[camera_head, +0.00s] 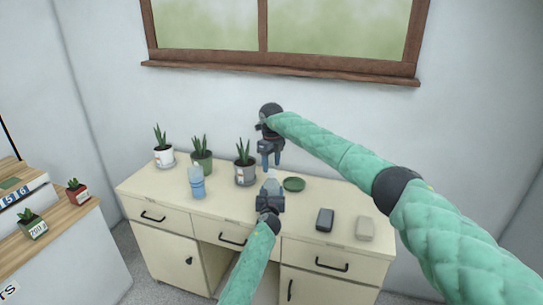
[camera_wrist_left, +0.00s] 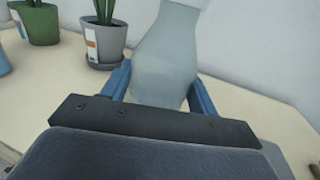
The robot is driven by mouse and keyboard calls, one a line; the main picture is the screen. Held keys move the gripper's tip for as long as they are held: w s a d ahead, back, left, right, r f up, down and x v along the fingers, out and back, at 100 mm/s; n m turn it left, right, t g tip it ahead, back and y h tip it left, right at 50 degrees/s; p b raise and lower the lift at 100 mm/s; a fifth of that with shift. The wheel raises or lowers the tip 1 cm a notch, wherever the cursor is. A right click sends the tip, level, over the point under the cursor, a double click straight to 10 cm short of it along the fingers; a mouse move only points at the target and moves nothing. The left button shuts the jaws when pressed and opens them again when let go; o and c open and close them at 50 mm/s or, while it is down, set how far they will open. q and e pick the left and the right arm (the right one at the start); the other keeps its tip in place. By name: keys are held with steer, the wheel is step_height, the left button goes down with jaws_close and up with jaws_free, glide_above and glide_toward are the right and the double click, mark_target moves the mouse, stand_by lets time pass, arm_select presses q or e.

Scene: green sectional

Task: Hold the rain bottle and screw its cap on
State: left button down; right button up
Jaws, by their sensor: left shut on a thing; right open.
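My left gripper (camera_head: 271,191) is shut on a pale grey, see-through bottle (camera_head: 272,177) above the desk. In the left wrist view, the bottle (camera_wrist_left: 166,50) stands between the two blue fingers (camera_wrist_left: 160,80) and its top runs out of the picture. My right gripper (camera_head: 271,160) is open, fingers pointing down, just above the bottle top, with nothing clearly visible between them. I cannot make out a cap; the bottle's top is small and partly hidden near the right fingers. A round green disc (camera_head: 293,184) lies on the desk right of the bottle.
The cream desk (camera_head: 150,184) carries a blue bottle (camera_head: 197,184) and potted plants (camera_head: 163,156), (camera_head: 202,160), (camera_head: 245,173) to the left. A dark box (camera_head: 325,220) and a beige box (camera_head: 365,229) lie at right. A wall and window (camera_head: 200,25) are behind.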

mark_target(272, 171)
steer(key=shift+f, duration=1.6)
steer(key=shift+c, duration=0.4)
steer(key=c, duration=0.9)
steer(key=o, duration=1.1)
steer(key=shift+r, duration=0.1)
step_height(272, 171, up, 12)
steer(key=shift+w, duration=0.1)
arm_select(q)
steer(key=shift+c, duration=1.6)
jaws_free()
steer(key=shift+s, duration=0.1)
